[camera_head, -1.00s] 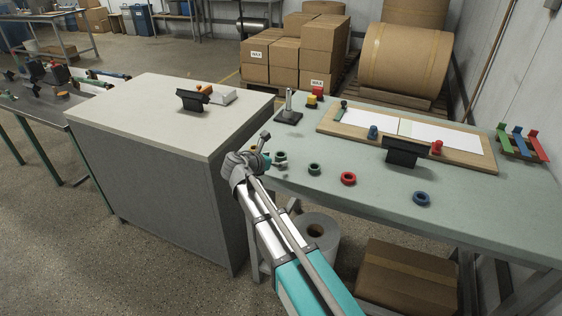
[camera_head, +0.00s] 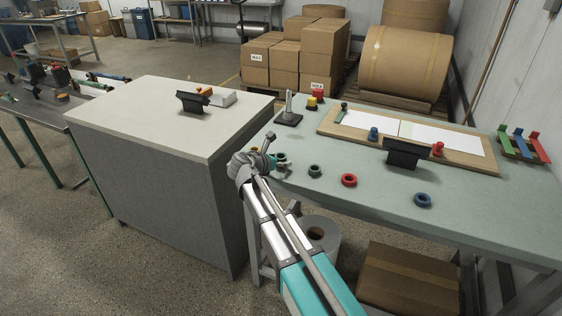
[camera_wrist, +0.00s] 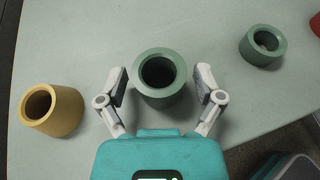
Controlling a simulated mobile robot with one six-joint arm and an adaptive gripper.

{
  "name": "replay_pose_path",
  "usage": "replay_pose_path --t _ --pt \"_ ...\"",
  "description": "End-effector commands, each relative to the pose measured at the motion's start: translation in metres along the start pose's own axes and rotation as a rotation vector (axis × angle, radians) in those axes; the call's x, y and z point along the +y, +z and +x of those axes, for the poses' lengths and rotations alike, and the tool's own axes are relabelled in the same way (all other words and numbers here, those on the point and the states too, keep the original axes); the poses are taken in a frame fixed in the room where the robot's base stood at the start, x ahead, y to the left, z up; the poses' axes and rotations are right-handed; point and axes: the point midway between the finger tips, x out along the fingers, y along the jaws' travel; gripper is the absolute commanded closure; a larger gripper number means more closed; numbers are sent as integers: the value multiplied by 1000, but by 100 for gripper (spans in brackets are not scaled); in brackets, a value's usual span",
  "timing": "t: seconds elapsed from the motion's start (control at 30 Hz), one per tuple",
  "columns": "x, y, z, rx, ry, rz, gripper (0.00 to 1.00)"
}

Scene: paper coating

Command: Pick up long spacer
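A tall green spacer (camera_wrist: 161,77) stands upright on the table in the wrist view, its open top facing the camera. My gripper (camera_wrist: 162,84) is open, with one finger on each side of this spacer and a small gap at each side. A tall yellow spacer (camera_wrist: 52,109) stands to the left, outside the fingers. A shorter green spacer (camera_wrist: 262,46) stands to the right. In the head view, the tall green spacer (camera_head: 281,157) is partly hidden by my gripper (camera_head: 280,167) at the table's near left corner.
On the green table (camera_head: 470,225) are a red ring (camera_head: 349,180), a blue ring (camera_head: 423,200), a black stand (camera_head: 406,154), a metal post (camera_head: 288,112) and a wooden board (camera_head: 465,165). A pale cabinet (camera_head: 150,115) stands to the left across a narrow gap.

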Motion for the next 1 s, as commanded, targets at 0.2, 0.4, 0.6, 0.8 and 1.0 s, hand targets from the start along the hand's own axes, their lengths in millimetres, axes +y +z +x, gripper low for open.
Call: replay_pose_path --t 0.2,0.4,0.6,0.8,1.0 --pt "0 0 0 0 0 0 68" --pt "0 0 0 0 0 0 93" --pt "0 0 0 0 0 0 93" --pt "0 4 -2 0 0 0 93" --pt "0 15 -6 0 0 0 93"
